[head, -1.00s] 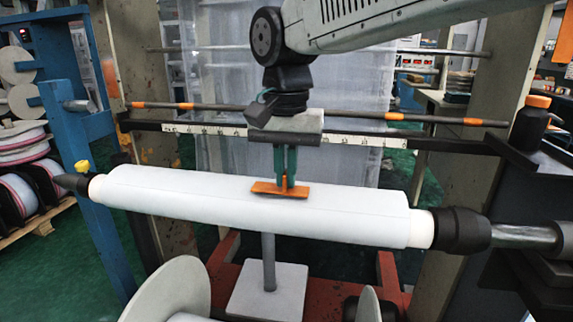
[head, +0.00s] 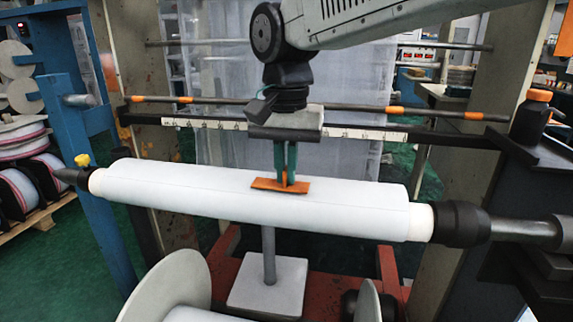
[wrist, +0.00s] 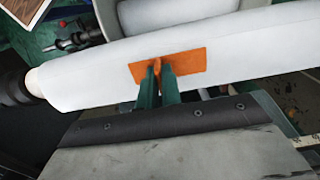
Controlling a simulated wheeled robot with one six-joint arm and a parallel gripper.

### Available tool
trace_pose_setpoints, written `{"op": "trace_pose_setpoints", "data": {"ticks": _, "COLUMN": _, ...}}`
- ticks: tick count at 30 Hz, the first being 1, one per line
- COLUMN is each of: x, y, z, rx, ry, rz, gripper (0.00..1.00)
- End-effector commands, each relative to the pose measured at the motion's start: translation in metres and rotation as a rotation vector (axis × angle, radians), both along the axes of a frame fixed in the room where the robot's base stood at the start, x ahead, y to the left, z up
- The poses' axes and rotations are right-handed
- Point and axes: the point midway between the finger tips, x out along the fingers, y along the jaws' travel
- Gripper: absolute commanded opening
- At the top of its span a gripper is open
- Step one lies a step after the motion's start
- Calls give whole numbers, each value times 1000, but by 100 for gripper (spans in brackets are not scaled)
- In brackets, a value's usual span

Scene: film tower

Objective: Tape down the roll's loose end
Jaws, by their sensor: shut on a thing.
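The white film roll (head: 350,213) lies across the frame on a shaft between black end chucks. A lengthwise edge line runs along its surface, which looks like the loose end. My gripper (head: 286,182) points down at the top middle of the roll. Its green fingers are shut on the raised tab of an orange piece of tape (head: 265,184). The tape lies flat against or just over the roll; I cannot tell if it touches. In the wrist view the gripper (wrist: 158,72) holds the orange tape (wrist: 187,62) over the white roll (wrist: 85,85).
A black bottle with an orange cap (head: 531,115) stands on a shelf at right. A blue frame (head: 90,150) with a yellow knob is at left. A bar with orange bands (head: 340,110) runs behind my gripper. Pale discs (head: 165,285) stand in front, below the roll.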

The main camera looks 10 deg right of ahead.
Motion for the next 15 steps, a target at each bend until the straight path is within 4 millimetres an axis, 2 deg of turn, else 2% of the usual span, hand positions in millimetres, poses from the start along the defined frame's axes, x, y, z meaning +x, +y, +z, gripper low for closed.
{"op": "trace_pose_setpoints", "data": {"ticks": 15, "x": 0, "y": 0, "z": -6, "rx": 0, "ry": 0, "rz": 0, "gripper": 0}}
